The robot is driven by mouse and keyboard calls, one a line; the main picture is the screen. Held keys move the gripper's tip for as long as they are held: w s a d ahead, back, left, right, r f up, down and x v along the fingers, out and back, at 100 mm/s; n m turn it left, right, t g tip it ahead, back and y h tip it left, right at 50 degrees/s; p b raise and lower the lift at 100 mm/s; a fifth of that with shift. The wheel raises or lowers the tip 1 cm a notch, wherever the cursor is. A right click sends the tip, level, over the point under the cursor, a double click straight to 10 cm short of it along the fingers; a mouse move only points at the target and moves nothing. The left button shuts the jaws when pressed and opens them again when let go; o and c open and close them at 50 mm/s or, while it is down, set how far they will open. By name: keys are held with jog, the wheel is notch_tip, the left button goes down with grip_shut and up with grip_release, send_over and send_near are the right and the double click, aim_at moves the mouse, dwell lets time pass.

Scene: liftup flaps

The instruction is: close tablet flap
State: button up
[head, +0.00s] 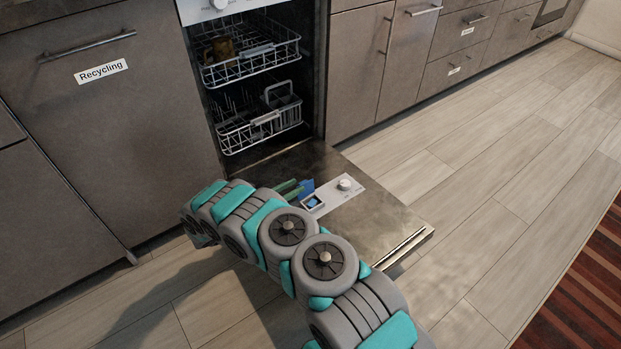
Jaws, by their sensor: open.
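The tablet compartment (317,209) is a small pale-rimmed recess in the inner face of the lowered dishwasher door, with a blue tablet (313,203) inside. A blue upright piece at its far left edge looks like the tablet flap (307,186), standing open. My arm reaches in from the bottom and hides part of the door. Two green strips, which appear to be the fingers of my open gripper (298,187), show just left of the flap. Whether they touch it cannot be told. The rest of my gripper is hidden behind my arm.
The dishwasher door (384,215) lies lowered, with a round dial (345,184) right of the compartment. The upper rack (250,65) holds a brown mug (219,48); the lower rack (260,130) sits inside. A Recycling cabinet (110,130) stands left.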

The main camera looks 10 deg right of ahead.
jog(key=x, duration=0.7)
jog(key=shift+d, duration=0.2)
grip_shut()
dwell(0.4)
